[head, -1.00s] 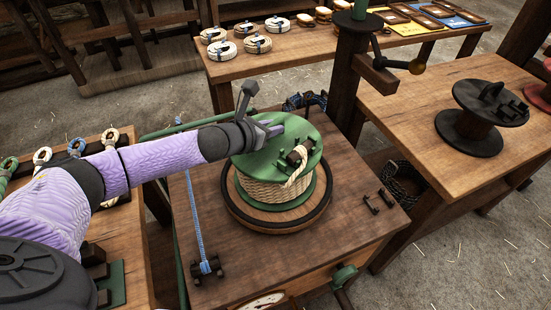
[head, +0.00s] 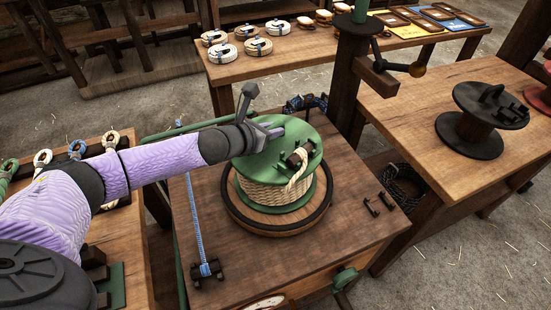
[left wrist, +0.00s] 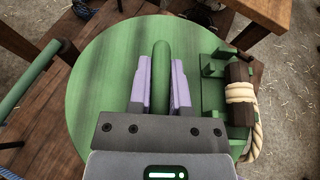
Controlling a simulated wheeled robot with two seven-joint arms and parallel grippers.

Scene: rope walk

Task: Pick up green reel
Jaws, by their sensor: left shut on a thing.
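The green reel (head: 285,153), wound with tan rope, stands upright on a round dark-rimmed wooden turntable (head: 277,231) on the middle bench. I cannot tell whether it touches the turntable. My left gripper (head: 270,131) reaches in from the left to the top of the reel. In the left wrist view the two purple fingers (left wrist: 161,85) are shut on the reel's upright green handle (left wrist: 161,60). The green top flange (left wrist: 105,75) spreads around them. A clamp with a rope end (left wrist: 241,95) is on the flange to the right. My right gripper is not in view.
A blue cord (head: 197,220) runs along the bench left of the reel. A dark post with a crank (head: 352,75) stands behind it. A black reel (head: 480,120) sits on the right table. Rope coils (head: 258,46) lie on the back table. The bench front is mostly clear.

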